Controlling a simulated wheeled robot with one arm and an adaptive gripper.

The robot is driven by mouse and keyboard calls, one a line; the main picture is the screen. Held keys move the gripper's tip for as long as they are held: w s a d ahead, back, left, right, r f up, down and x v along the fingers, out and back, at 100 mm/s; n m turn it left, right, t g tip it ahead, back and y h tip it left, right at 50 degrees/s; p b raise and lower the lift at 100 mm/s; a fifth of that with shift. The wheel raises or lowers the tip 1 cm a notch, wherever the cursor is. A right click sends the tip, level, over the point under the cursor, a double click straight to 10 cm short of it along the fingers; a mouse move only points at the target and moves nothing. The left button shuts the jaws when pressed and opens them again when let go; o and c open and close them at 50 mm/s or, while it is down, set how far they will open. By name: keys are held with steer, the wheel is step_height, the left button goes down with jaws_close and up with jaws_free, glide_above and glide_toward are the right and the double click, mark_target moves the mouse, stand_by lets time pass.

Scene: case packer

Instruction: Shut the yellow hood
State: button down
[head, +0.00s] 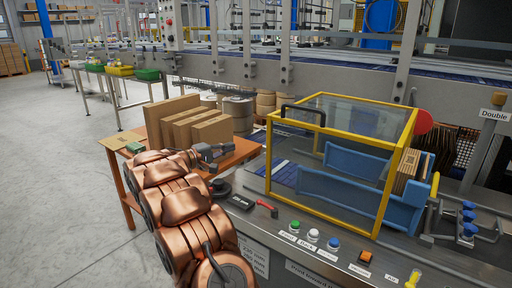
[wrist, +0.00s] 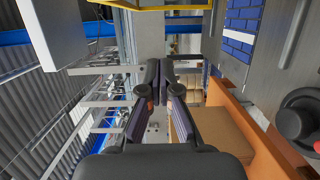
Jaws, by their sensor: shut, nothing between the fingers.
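The yellow hood (head: 351,109) is a box-shaped yellow frame with clear panels over the machine at the right of the head view. A black handle (head: 303,114) sits at its upper left edge. Its lower front edge is close to the machine deck; I cannot tell whether it touches. My gripper (head: 226,150) is left of the hood, apart from it and the handle, over the orange table side. Its fingers are together and empty, as the wrist view shows (wrist: 160,78). A yellow bar crosses the top of the wrist view; I cannot tell which part it is.
An orange table (head: 236,158) with upright cardboard boxes (head: 181,121) stands behind my arm. The machine panel has coloured buttons (head: 313,236) and a red-handled switch (head: 266,208). Flat cartons (head: 408,170) stand at the hood's right. Open floor lies left.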

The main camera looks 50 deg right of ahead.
steer(key=s+d+p, duration=0.1)
steer(key=s+d, duration=0.5)
steer(key=d, duration=0.4)
steer(key=shift+p, duration=0.35)
stand_by(0.6)
